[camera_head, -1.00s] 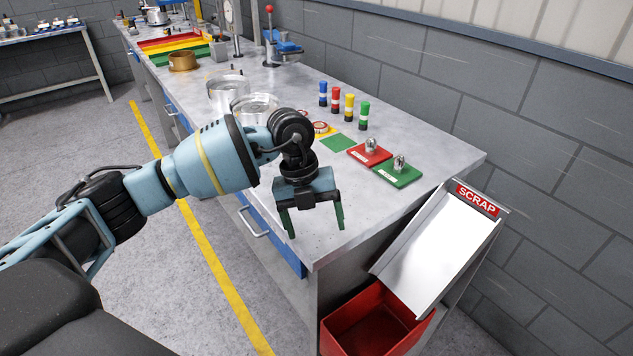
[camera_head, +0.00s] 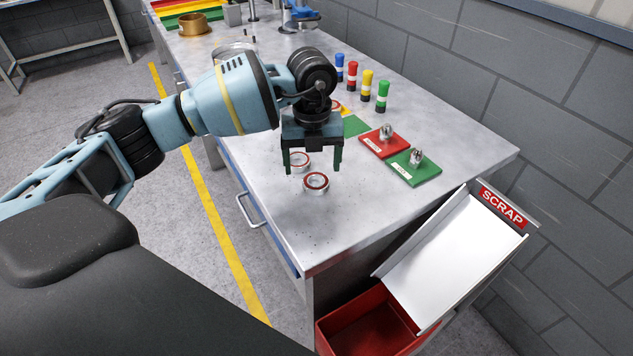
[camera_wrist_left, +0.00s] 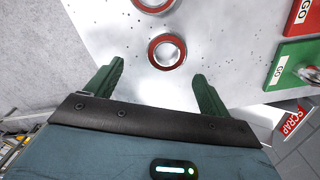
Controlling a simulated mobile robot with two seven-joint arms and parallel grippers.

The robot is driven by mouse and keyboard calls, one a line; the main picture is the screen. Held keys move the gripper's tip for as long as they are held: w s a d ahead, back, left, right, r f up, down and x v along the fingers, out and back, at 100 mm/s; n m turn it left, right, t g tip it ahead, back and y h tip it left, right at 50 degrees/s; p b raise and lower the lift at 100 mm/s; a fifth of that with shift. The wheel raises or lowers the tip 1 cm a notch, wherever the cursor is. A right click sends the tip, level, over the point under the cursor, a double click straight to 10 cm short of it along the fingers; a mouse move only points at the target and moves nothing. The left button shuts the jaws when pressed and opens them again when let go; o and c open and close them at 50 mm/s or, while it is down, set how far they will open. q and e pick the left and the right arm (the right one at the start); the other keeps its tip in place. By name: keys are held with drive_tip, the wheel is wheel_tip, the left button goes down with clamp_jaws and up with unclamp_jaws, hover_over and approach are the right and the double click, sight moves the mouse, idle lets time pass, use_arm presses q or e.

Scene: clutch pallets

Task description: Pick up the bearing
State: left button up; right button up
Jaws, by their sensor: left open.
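A silver bearing with a red ring (camera_head: 316,190) lies flat near the front of the bench. My left gripper (camera_head: 312,170) hangs fingers-down over it, open and empty. A second similar bearing (camera_head: 304,168) lies just behind, partly covered by a finger. In the left wrist view the nearer bearing (camera_wrist_left: 153,51) lies beyond and between the two fingertips (camera_wrist_left: 160,72), apart from both; the second bearing (camera_wrist_left: 153,8) is cut off at the top edge. A third red-ringed bearing (camera_head: 337,106) shows partly behind my left wrist. My right gripper is not in view.
Red (camera_head: 372,147) and green (camera_head: 424,174) gauge plates with metal plugs lie right of the gripper. Several coloured cylinders (camera_head: 367,83) stand behind. A SCRAP chute (camera_head: 450,255) and red bin (camera_head: 330,333) are beyond the bench end. The bench's front corner is clear.

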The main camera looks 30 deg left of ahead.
sight(316, 186)
use_arm(q)
drive_tip(key=shift+w+d+f, duration=0.1)
drive_tip(key=shift+w+f, duration=0.1)
drive_tip(key=shift+f, duration=0.65)
drive_tip(key=shift+w+a+f, duration=0.1)
drive_tip(key=shift+w+f, duration=0.05)
drive_tip(key=shift+f, duration=0.7)
drive_tip(key=shift+w+d+f, duration=0.1)
drive_tip(key=shift+w+f, duration=0.1)
drive_tip(key=shift+f, duration=0.65)
drive_tip(key=shift+c, duration=0.2)
drive_tip(key=c, duration=1.2)
drive_tip(key=shift+o, duration=0.2)
drive_tip(key=shift+r, duration=0.1)
drive_tip(key=shift+r, duration=0.45)
drive_tip(key=r, duration=0.2)
drive_tip(key=shift+s+a+r, duration=0.25)
drive_tip(key=shift+a+r, duration=0.05)
drive_tip(key=shift+a, duration=0.05)
drive_tip(key=s+a+r, duration=0.1)
drive_tip(key=s+a, duration=0.9)
drive_tip(key=s, duration=0.1)
drive_tip(key=shift+r+b, duration=0.2)
drive_tip(key=shift+b, duration=0.1)
